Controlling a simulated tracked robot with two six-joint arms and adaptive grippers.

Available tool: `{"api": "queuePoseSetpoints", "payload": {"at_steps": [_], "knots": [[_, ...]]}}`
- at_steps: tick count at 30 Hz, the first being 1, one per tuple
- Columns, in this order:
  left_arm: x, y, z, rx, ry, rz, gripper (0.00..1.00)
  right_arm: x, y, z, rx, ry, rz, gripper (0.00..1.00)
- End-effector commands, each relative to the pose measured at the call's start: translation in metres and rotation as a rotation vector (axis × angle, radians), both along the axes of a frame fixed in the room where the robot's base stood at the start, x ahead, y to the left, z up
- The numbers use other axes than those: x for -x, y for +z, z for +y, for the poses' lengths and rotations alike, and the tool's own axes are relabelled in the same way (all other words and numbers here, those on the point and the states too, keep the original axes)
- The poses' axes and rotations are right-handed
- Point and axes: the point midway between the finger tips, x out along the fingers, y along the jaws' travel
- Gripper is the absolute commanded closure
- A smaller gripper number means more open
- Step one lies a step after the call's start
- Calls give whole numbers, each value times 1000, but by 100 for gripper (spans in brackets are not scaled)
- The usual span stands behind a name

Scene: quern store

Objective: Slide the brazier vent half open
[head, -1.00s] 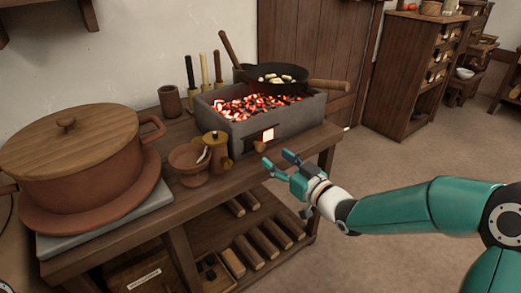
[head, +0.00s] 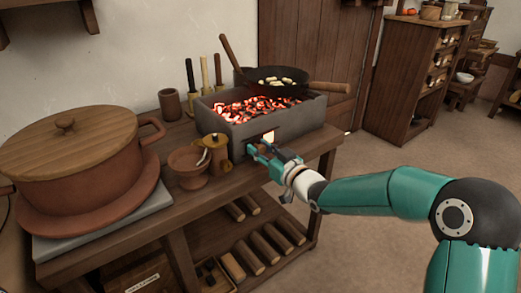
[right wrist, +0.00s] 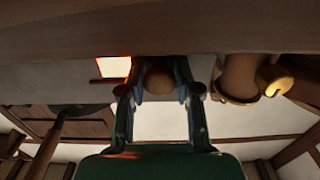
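The brazier (head: 285,119) is a grey box of glowing coals on the wooden bench. Its front vent shows a bright opening (head: 269,137), partly uncovered. The round wooden vent knob (right wrist: 158,80) sits between the fingers of my right gripper (right wrist: 160,82) in the right wrist view. The fingers look close against both sides of the knob. The bright opening lies just left of the knob in that view (right wrist: 115,67). In the head view my right gripper (head: 262,154) is at the brazier's front and mostly hides the knob. My left gripper is not in view.
A pan (head: 272,80) rests over the coals, its handle jutting right. A large lidded pot (head: 75,160) fills the bench's left. Floor to the right is clear.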

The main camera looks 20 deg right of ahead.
Motion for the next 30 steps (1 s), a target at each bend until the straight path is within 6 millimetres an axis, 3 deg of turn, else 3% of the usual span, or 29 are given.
{"api": "queuePoseSetpoints", "payload": {"at_steps": [1,5,13,19,26,27,30], "knots": [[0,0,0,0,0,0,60,0,0,0,0,0,0,81],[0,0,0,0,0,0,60,0,0,0,0,0,0,100],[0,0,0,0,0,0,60,0,0,-3,1,-1,0,100],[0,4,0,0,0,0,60,-8,1,-25,1,-5,-1,100],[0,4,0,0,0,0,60,-8,0,-24,1,0,0,100],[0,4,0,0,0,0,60,-8,0,-24,1,0,0,69],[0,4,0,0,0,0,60,-8,0,-24,1,0,0,52]]}}
